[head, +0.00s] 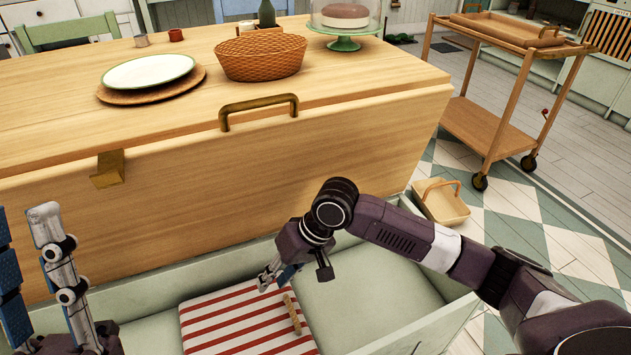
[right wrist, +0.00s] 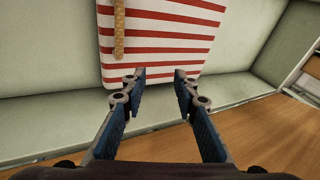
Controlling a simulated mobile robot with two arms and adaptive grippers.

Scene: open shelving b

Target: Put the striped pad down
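The striped pad (head: 240,325), red and white with a tan strap, lies flat in the pale green open box (head: 385,340) below the table front. Its near part is cut off by the frame in the head view. My right gripper (head: 277,280) is at the pad's far edge. In the right wrist view the fingers (right wrist: 160,75) are apart, with the edge of the pad (right wrist: 165,35) at their tips and nothing clamped between them. My left gripper (head: 28,225) is at the far left with its fingers apart and empty, away from the pad.
The wooden table (head: 300,150) with a brass handle (head: 260,108) stands just behind the box. On it are a plate (head: 148,71), a wicker basket (head: 260,58) and a cake stand (head: 343,42). A small basket (head: 441,202) and a trolley (head: 490,125) stand right. The box's right part is bare.

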